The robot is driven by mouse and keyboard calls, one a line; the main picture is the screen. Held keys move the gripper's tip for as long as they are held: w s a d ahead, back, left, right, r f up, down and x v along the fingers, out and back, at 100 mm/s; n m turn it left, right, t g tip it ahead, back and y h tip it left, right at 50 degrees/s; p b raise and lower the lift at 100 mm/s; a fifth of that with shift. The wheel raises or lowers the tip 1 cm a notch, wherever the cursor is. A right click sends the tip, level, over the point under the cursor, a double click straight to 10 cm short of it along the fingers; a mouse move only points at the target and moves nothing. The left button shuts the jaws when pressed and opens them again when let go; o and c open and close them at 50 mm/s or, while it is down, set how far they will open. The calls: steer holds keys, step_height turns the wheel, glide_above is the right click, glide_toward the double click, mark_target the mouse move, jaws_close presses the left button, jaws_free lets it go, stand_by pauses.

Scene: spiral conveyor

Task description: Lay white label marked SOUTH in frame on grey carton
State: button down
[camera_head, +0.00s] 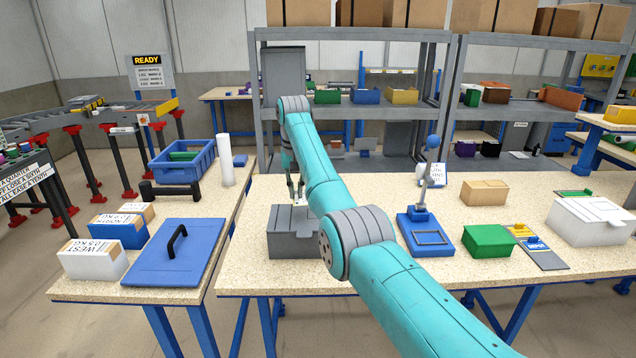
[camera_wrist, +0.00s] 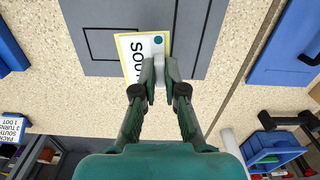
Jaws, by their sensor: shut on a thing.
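The grey carton (camera_head: 290,246) stands on the speckled table; its top fills the upper part of the wrist view (camera_wrist: 88,12). A thin black frame (camera_wrist: 86,45) is drawn on that top. The white label (camera_wrist: 133,65) has a yellow border, a teal dot and the visible letters "SOU"; the rest is hidden by my fingers. My gripper (camera_wrist: 160,77) is shut on the label at its near right side, over the carton. The label overlaps the frame and looks slightly tilted to it. I cannot tell whether it touches the carton. My gripper (camera_head: 295,190) also shows in the head view.
A blue stand with a thin post (camera_head: 425,238) and a green box (camera_head: 488,240) are to the right. On the left table are a blue lid with black handle (camera_head: 175,252), labelled boxes (camera_head: 92,260) and a blue bin (camera_head: 183,160). Shelves stand behind.

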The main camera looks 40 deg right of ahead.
steer(key=shift+m, duration=0.5)
steer(key=d, duration=0.1)
steer(key=s+d+r, duration=0.1)
steer(key=d, duration=0.1)
steer(key=s+d+r, duration=0.1)
steer(key=shift+s+d, duration=0.15)
steer(key=shift+d, duration=0.25)
steer(key=shift+f, duration=0.15)
steer(key=shift+f, duration=2.8)
steer(key=shift+f, duration=0.9)
steer(key=c, duration=1.2)
jaws_free()
steer(key=shift+r, duration=0.1)
step_height(320, 180, up, 7)
steer(key=shift+r, duration=0.15)
